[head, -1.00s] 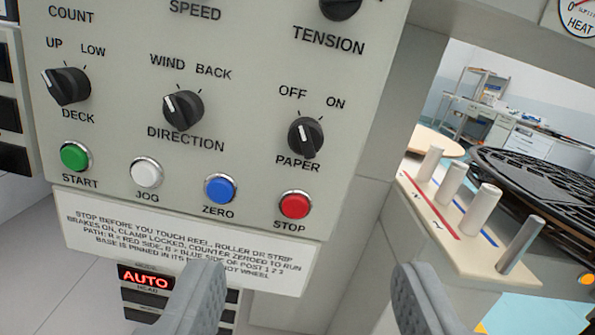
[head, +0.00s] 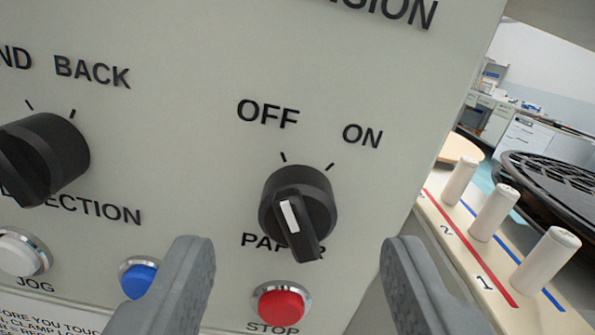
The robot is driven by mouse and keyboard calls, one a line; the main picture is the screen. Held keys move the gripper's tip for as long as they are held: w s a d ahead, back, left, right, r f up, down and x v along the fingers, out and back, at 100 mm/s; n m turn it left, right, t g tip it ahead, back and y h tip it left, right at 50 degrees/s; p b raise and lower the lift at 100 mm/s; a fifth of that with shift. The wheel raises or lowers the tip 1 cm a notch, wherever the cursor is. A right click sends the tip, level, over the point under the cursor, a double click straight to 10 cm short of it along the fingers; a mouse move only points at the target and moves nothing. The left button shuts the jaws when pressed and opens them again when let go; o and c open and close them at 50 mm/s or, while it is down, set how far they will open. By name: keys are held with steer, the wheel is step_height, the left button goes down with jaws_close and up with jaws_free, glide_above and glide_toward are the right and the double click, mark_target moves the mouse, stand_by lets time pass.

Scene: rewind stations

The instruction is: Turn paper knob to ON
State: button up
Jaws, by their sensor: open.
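The paper knob (head: 318,205) is a round black selector with a raised grip bar and a white pointer line, on a pale panel (head: 200,150). Two ticks stand above it under the words OFF and ON. The white line points up and slightly left, toward the OFF tick. My gripper (head: 297,250) is open, with one grey finger to the lower left of the knob and the other to its lower right. The fingers look apart from the knob, with nothing between them in hold. The knob partly hides the word PAPER.
A red STOP button (head: 281,305) sits just below the knob, between my fingers in the picture. A blue button (head: 138,277) is partly behind the left finger. The direction knob (head: 45,155) is at left. Several pale posts (head: 545,260) stand on a board at right, past the panel's edge.

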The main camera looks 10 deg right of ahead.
mark_target(306, 235)
steer(key=shift+w, duration=1.6)
steer(key=c, duration=1)
steer(key=shift+m, duration=0.4)
steer(key=m, duration=0.5)
steer(key=shift+d, duration=0.1)
steer(key=m, duration=0.6)
steer(key=shift+d, duration=0.1)
steer(key=shift+f, duration=0.1)
